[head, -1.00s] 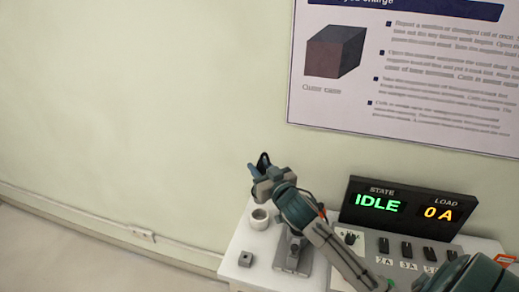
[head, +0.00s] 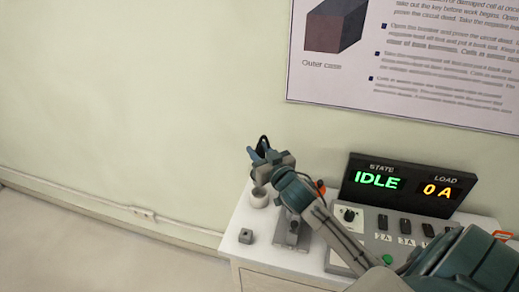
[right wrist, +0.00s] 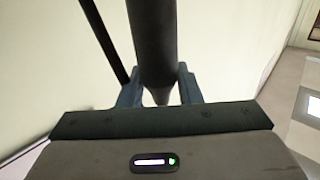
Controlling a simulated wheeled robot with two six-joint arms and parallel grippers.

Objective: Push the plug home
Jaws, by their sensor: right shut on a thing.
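My right gripper (head: 258,154) is raised above the left end of the white bench, with its blue fingers pointing up and left. It is shut on a dark rounded body, probably the plug (right wrist: 153,45), which stands between the fingers in the right wrist view. A thin dark cable or rod (right wrist: 104,40) runs beside it. In the head view a black curved part (head: 264,142) shows at the fingers. I cannot tell which fitting is the socket. My left gripper is out of view.
A white cup-like ring (head: 259,197) stands below the gripper. A grey stand (head: 291,236) is partly behind my right arm. The control panel has a knob (head: 349,215), several switches and a display (head: 410,186) reading IDLE, 0 A. The wall behind is bare on the left.

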